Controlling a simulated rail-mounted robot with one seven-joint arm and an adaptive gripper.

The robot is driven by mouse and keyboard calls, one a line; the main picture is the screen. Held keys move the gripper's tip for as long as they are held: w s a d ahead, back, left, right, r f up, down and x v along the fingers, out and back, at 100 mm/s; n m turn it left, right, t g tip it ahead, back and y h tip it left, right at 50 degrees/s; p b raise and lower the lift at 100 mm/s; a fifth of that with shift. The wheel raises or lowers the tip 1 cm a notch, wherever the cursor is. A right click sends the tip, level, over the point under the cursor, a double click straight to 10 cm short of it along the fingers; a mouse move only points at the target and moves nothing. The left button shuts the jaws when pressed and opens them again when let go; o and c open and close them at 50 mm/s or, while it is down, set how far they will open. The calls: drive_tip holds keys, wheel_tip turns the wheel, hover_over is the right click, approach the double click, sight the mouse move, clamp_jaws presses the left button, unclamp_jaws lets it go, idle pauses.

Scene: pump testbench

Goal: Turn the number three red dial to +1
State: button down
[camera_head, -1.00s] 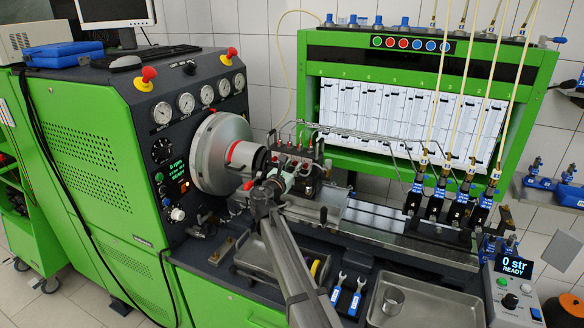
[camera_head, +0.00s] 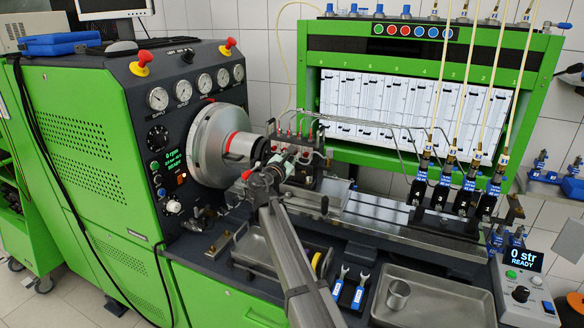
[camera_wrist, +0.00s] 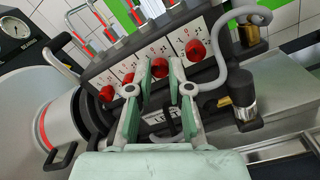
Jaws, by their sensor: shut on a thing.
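Several red dials sit in a row on the white scale plates of the dark pump block, seen in the wrist view. My gripper (camera_wrist: 160,68) has its two pale green fingers on either side of the third red dial from the left (camera_wrist: 160,67) and is shut on it. The other red dials are the far-left one (camera_wrist: 106,94), a second one (camera_wrist: 128,78) partly behind the left finger, and the far-right one (camera_wrist: 195,49). The scale marks are too small to read surely. In the head view my gripper (camera_head: 278,168) is at the front of the pump block (camera_head: 303,158), hiding its dials.
A grey curved pipe (camera_wrist: 227,55) and a dark cylindrical fitting (camera_wrist: 243,100) stand close right of the dials. The large grey drive wheel (camera_head: 212,140) is left of the pump block. A metal tray (camera_head: 440,300) with a cup (camera_head: 398,294) lies at the front right.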

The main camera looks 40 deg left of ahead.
drive_tip(key=m+b, duration=0.4)
drive_tip(key=b, duration=0.3)
drive_tip(key=shift+f+m, duration=0.15)
drive_tip(key=shift+m, duration=0.25)
drive_tip(key=c, duration=1.3)
unclamp_jaws()
drive_tip(key=shift+c, duration=0.2)
drive_tip(key=shift+s, duration=0.1)
drive_tip(key=v, duration=1.2)
